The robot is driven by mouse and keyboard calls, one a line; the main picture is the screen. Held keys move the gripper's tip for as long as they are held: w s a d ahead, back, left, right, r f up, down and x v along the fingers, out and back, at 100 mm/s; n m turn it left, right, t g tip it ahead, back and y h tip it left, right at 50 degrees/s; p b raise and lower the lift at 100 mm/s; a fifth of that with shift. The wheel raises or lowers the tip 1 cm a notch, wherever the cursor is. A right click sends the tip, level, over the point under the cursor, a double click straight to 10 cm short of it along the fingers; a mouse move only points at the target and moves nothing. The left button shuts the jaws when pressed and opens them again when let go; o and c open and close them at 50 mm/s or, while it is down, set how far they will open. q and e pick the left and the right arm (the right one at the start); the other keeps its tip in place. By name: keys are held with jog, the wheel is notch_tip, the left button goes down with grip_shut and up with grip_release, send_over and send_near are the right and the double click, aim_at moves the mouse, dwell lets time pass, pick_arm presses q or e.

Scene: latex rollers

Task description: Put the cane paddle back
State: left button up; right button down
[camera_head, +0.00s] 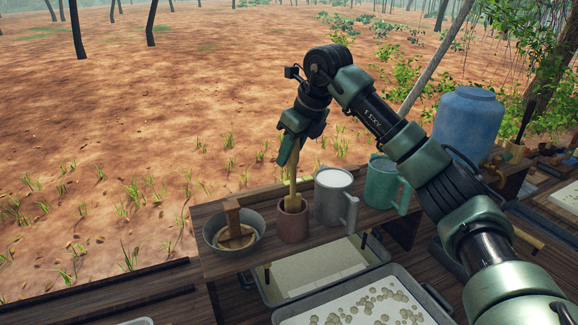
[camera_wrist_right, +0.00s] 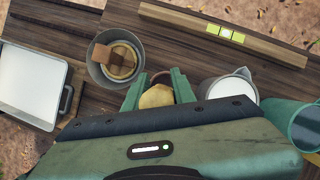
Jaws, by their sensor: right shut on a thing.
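The cane paddle (camera_head: 293,186) is a pale wooden stick standing nearly upright, with its lower end inside a brown cup (camera_head: 292,226) on the wooden shelf. My right gripper (camera_head: 290,158) is above the cup, shut on the paddle's upper part. In the right wrist view the paddle's rounded top (camera_wrist_right: 157,97) sits between the two green fingers, with the dark cup opening (camera_wrist_right: 161,78) behind it. The paddle's lower tip is hidden in the cup, so I cannot tell whether it touches the bottom. My left gripper is not in view.
A metal bowl (camera_head: 210,236) with a wooden tool stands left of the cup. A grey jug (camera_head: 330,203) of white liquid stands close on the right, then a green jug (camera_head: 382,186). A blue barrel (camera_head: 468,122) is farther right. Trays (camera_head: 284,316) lie in front, below the shelf.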

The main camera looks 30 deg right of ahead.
notch_tip(320, 180, down, 4)
jog(key=shift+f+p, duration=0.1)
jog(key=shift+p, duration=0.3)
jog(key=shift+f, duration=0.2)
jog(key=c, duration=1.2)
grip_release()
jog(key=shift+o, duration=0.2)
jog(key=shift+r, duration=0.1)
jog(key=b, duration=0.3)
send_near(291, 165)
jog(key=shift+w+d+f, duration=0.2)
jog(key=shift+w+f, duration=0.35)
jog(key=shift+w, duration=0.15)
jog(key=shift+s+d+r, duration=0.1)
jog(key=shift+s+r, duration=0.1)
jog(key=shift+r, duration=0.35)
